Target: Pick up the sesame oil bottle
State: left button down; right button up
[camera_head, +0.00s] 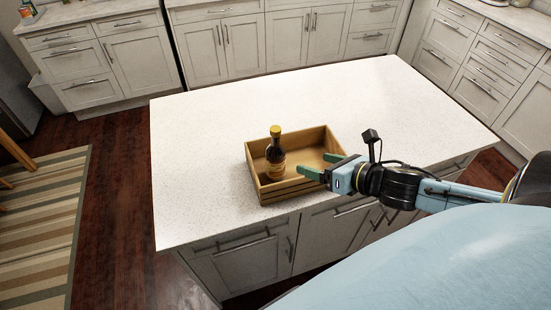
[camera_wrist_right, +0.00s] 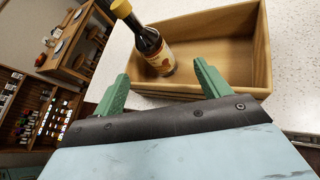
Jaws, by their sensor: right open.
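The sesame oil bottle (camera_head: 276,158) is dark with a yellow cap and a tan label. It stands upright inside an open wooden crate (camera_head: 262,190), near the crate's left side. In the right wrist view the bottle (camera_wrist_right: 154,48) appears ahead of and between the green fingers. My right gripper (camera_head: 318,166) is open and empty. Its fingers are at the crate's right part, to the right of the bottle and apart from it. In the right wrist view the gripper (camera_wrist_right: 162,85) shows both fingers spread. My left gripper is not in view.
The crate sits near the front edge of a white speckled island counter (camera_head: 200,140). The counter is bare around the crate. Cabinets (camera_head: 240,45) line the back. A striped rug (camera_head: 45,220) lies on the floor at left.

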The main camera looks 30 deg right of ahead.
aim_at(284, 154)
jog(key=w+a+n, duration=0.1)
jog(key=w, duration=0.1)
jog(key=w+f+n+y, duration=0.1)
jog(key=w+n, duration=0.1)
jog(key=w+a+n, duration=0.1)
jog(key=w, duration=0.2)
jog(key=shift+a+f+n+y+b, duration=0.3)
jog(key=shift+a, duration=0.05)
jog(key=shift+p+x, duration=0.3)
jog(key=shift+x, duration=2.75)
jog(key=shift+s+f, duration=0.1)
jog(key=shift+c, duration=0.2)
jog(key=c, duration=1.2)
jog(key=shift+c, duration=0.2)
